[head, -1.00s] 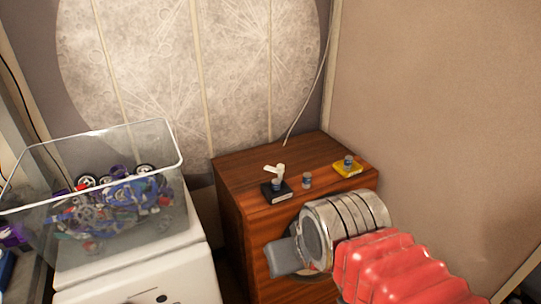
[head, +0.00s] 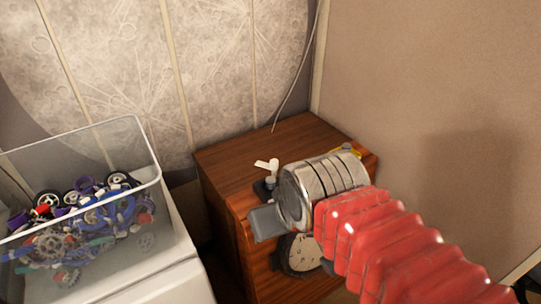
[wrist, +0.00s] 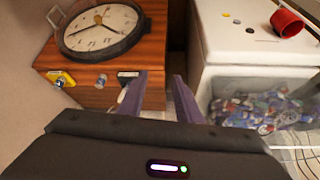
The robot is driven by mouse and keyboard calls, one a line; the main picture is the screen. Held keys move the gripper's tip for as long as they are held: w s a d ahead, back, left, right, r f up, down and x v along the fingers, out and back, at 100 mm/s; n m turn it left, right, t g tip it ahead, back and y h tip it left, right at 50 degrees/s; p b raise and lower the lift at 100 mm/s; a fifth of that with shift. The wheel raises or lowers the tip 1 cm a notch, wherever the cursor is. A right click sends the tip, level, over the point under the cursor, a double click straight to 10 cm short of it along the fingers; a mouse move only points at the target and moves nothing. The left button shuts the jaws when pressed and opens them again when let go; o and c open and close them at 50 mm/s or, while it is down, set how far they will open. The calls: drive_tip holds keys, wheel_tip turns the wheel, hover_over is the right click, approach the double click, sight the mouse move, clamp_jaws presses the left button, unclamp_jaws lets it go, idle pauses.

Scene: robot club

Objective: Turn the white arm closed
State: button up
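The white arm (head: 267,164) sits on top of a small black base (head: 260,187) near the front left of the wooden cabinet's top. My gripper (head: 262,223) is just in front of and below it in the head view, apart from it and covering part of the base. In the wrist view my gripper (wrist: 160,97) shows two purple-grey fingers spread apart with nothing between them. The black base (wrist: 127,75) shows beside the left finger there, partly hidden by it. I cannot make out the white arm's exact angle.
The wooden cabinet (head: 235,160) carries a yellow-based fitting (wrist: 62,79) and a small grey knob (wrist: 101,80). A round clock (wrist: 100,28) is at the cabinet. A clear bin of parts (head: 140,170) stands on a white unit (head: 165,270) to the left. Walls close in behind and right.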

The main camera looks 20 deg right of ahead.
drive_tip(key=shift+o, duration=0.5)
drive_tip(key=shift+o, duration=0.6)
drive_tip(key=shift+r, duration=0.1)
drive_tip(key=w+d+r+m+g, duration=0.1)
drive_tip(key=w+d+r+m, duration=0.2)
drive_tip(key=w+m, duration=0.35)
drive_tip(key=w+d+r+m+g, duration=0.2)
drive_tip(key=w+r+m, duration=0.15)
drive_tip(key=w, duration=0.65)
drive_tip(key=w+d+f+m+g, duration=0.1)
drive_tip(key=w+d+f+m, duration=0.1)
drive_tip(key=w+d+m, duration=0.2)
drive_tip(key=w+d+f+m+g, duration=0.1)
drive_tip(key=w+d+f+m, duration=0.2)
drive_tip(key=w, duration=0.8)
drive_tip(key=shift+w+d+m+g, duration=0.25)
drive_tip(key=shift+d+m+g, duration=0.05)
drive_tip(key=shift+d+m, duration=0.15)
